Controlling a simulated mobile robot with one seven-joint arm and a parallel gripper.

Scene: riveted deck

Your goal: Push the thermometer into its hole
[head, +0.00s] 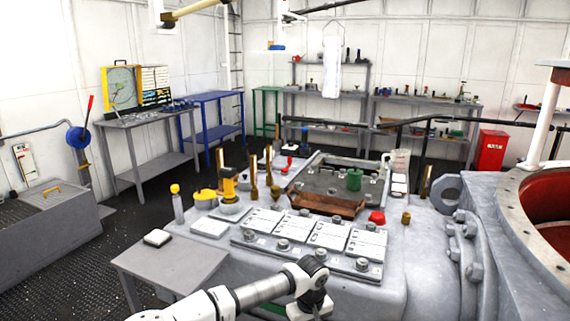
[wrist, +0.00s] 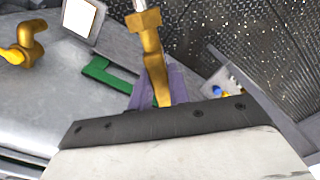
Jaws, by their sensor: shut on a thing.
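In the wrist view a brass fitting (wrist: 152,55) with a collar and a pale metal stem at its top stands up out of my gripper (wrist: 158,92). I take it for the thermometer. Purple surfaces lie on both sides of its lower end, and the gripper is shut on it. The dark edge and pale body of my gripper hide its lowest part. In the head view my gripper (head: 312,306) is at the bottom edge, in front of the grey machine (head: 390,285); the thermometer cannot be made out there. I cannot pick out its hole in either view.
A small grey table (head: 170,262) stands at the machine's left. The machine top carries white plates (head: 328,235), large bolts and several brass posts. In the wrist view a green bracket (wrist: 108,77) and a bent brass pipe (wrist: 24,46) lie left of the held part.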

